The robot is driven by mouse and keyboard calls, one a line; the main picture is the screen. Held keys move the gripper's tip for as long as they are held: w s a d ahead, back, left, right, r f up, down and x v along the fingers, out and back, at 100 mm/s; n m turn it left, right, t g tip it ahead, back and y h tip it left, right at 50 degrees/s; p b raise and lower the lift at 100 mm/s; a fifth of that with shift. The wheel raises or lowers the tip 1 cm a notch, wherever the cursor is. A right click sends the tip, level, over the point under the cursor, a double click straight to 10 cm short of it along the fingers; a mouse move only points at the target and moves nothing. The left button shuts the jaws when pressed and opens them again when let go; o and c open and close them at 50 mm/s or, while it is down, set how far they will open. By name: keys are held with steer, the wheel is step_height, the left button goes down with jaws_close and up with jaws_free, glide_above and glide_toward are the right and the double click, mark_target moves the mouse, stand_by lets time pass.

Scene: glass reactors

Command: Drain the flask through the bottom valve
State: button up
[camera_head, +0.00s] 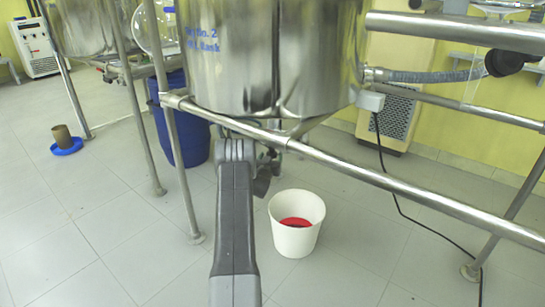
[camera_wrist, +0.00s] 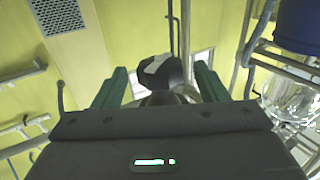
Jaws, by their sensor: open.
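A large steel vessel (camera_head: 270,60) with blue lettering hangs in a tubular frame in the head view. My arm reaches under it, and my gripper is mostly hidden behind the arm there. In the wrist view my gripper (camera_wrist: 160,82) is open, with a green finger on each side. A black knob with a pale mark (camera_wrist: 160,72), apparently the valve handle, shows between the fingers; I cannot tell whether they touch it. A white bucket (camera_head: 297,242) with red liquid (camera_head: 296,222) stands on the floor just right of my arm.
A steel frame rail (camera_head: 330,160) crosses in front of the vessel. A blue barrel (camera_head: 185,135) stands behind my arm at left. A black cable (camera_head: 393,190) runs down to the floor at right. A blue dish (camera_head: 67,146) with a brown cup lies far left.

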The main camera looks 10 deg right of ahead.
steer(key=shift+b+x, duration=0.5)
steer(key=shift+x, duration=1.6)
steer(key=c, duration=1)
